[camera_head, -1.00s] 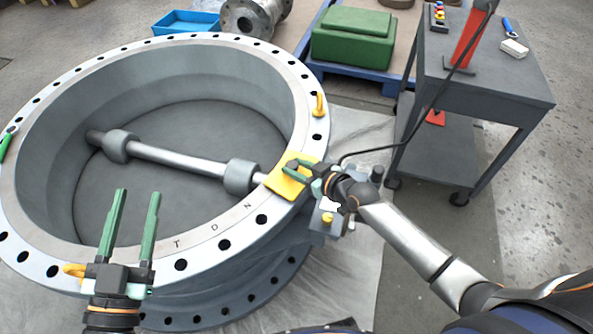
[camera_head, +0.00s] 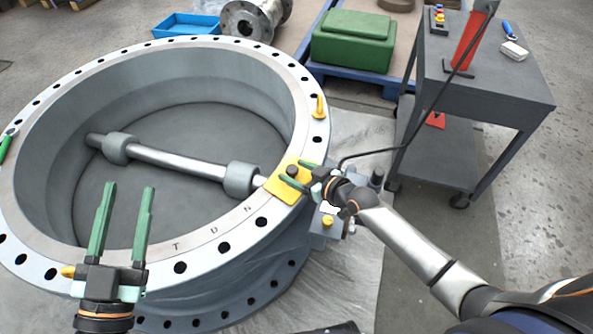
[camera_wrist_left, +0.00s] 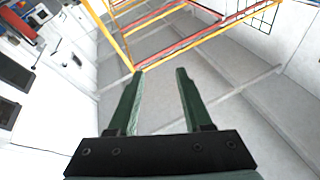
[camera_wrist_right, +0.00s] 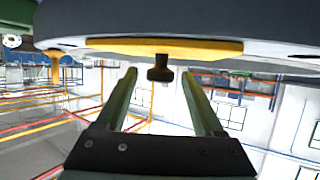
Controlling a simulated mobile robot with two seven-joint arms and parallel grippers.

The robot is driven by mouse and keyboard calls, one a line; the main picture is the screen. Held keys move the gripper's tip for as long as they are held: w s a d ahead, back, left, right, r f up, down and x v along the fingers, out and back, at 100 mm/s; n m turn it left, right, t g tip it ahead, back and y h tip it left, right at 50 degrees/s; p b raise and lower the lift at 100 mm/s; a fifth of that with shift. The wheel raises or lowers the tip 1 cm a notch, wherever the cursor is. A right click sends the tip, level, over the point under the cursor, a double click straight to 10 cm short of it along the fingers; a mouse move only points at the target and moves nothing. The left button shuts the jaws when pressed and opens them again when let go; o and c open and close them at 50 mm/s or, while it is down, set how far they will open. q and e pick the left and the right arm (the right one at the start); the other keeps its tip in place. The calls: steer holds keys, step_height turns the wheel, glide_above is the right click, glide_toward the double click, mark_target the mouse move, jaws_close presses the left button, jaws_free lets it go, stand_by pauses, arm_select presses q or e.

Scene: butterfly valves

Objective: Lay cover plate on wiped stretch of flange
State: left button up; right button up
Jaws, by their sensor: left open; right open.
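The yellow cover plate (camera_head: 286,188) lies on the flange's top face (camera_head: 215,232) at its right side, near the valve shaft's end. In the right wrist view the cover plate (camera_wrist_right: 165,46) appears flat against the flange, with its dark knob (camera_wrist_right: 160,68) sticking out. My right gripper (camera_head: 296,172) is open, its fingers on either side of the knob with gaps showing in the wrist view. My left gripper (camera_head: 129,187) is open and empty above the near left part of the ring. Whether the flange under the plate is wiped is hidden.
A yellow lifting eye (camera_head: 319,106) stands on the flange beyond the plate. A grey cart (camera_head: 485,75) stands at the right, with a dark cable running from it towards my right arm. A green case (camera_head: 352,40) sits on a blue pallet behind. A green-handled item (camera_head: 8,144) lies at the left rim.

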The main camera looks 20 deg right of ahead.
steer(key=shift+r, duration=0.1)
steer(key=p+v, duration=0.4)
steer(key=v, duration=0.8)
arm_select(q)
steer(key=s+f+n+g+y, duration=0.1)
steer(key=f+g, duration=0.3)
steer(key=f, duration=0.6)
steer(key=s+f+n+g+y, duration=0.2)
steer(key=f+g+y, duration=0.1)
steer(key=f, duration=0.8)
steer(key=shift+a+f+n+g, duration=0.15)
steer(key=shift+a+n+g, duration=0.25)
steer(key=shift+g, duration=0.5)
arm_select(e)
steer(key=s+a+m+h, duration=0.2)
steer(key=s+a, duration=0.3)
steer(key=s, duration=0.5)
steer(key=shift+s+a+f, duration=0.35)
steer(key=shift+s+f, duration=0.05)
steer(key=shift+c, duration=0.2)
